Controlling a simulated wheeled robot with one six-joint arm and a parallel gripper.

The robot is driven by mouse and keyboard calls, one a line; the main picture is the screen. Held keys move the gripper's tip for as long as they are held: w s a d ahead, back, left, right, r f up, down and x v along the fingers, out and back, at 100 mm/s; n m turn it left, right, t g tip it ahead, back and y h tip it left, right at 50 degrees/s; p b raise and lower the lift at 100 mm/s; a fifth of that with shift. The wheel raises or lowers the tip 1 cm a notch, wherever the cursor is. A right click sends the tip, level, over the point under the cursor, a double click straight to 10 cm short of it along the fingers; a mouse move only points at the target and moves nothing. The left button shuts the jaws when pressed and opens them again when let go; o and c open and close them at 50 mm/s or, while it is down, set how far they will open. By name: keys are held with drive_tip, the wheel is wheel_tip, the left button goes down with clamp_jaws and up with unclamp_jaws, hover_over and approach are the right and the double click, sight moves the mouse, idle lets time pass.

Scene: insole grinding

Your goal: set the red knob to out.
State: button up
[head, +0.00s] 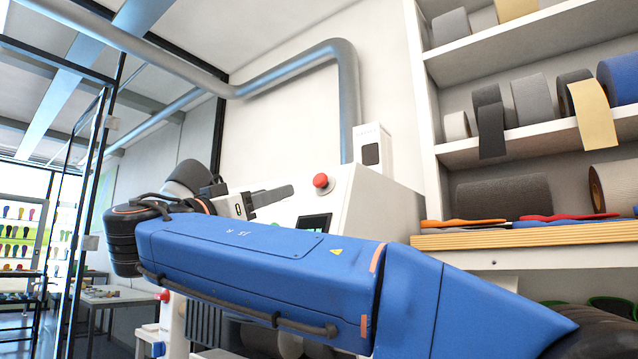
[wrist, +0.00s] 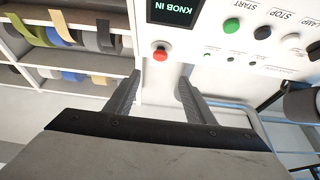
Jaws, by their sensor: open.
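The red knob (head: 321,182) is a round red cap on the white machine's front panel. In the wrist view the red knob (wrist: 160,54) shows just beyond my fingertips, roughly centred between them. The panel's dark display (wrist: 178,12) reads "KNOB IN", upside down in this view. My gripper (wrist: 158,85) is open, with a clear gap between its two dark fingers and nothing in it. In the head view my gripper (head: 280,195) is left of the knob and apart from it in the picture; my blue arm covers the lower panel.
A green start button (wrist: 231,26) and a black stop button (wrist: 262,33) sit on the same panel, beside the display. Shelves with rolls of material (head: 530,98) stand at the right, above a wooden ledge (head: 540,236). A grey pipe (head: 347,90) runs behind the machine.

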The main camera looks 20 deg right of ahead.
sight(318, 180)
drive_tip(key=x, duration=1.6)
drive_tip(key=shift+w+d+r, duration=0.1)
drive_tip(key=shift+w+d, duration=0.1)
drive_tip(key=shift+d, duration=0.1)
